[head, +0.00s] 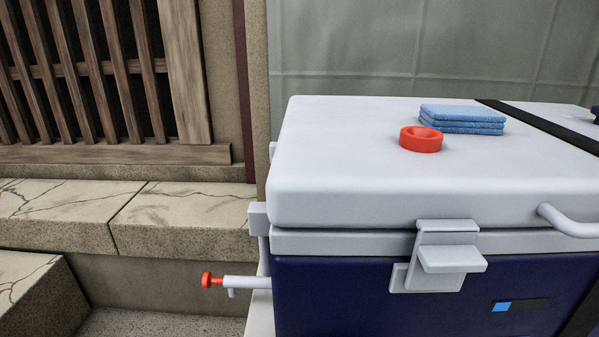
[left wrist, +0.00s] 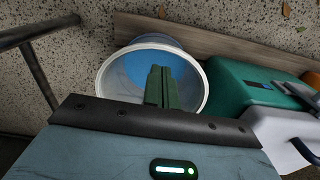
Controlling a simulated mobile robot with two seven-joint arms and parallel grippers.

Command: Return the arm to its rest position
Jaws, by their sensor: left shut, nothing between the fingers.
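My left gripper (left wrist: 160,72) shows in the left wrist view with its dark fingers together and nothing between them. Behind the fingers is a round bucket (left wrist: 106,82) with a white rim and a blue inside; I cannot tell how far the fingertips are from it. Neither of my grippers shows in the head view. My right gripper is in neither view.
In the head view a blue cooler with a white lid (head: 345,170) fills the right side. A red ring (head: 421,146) and folded blue cloths (head: 462,113) lie on it. Stone steps (head: 185,212) are at left. The wrist view shows a green box (left wrist: 235,88).

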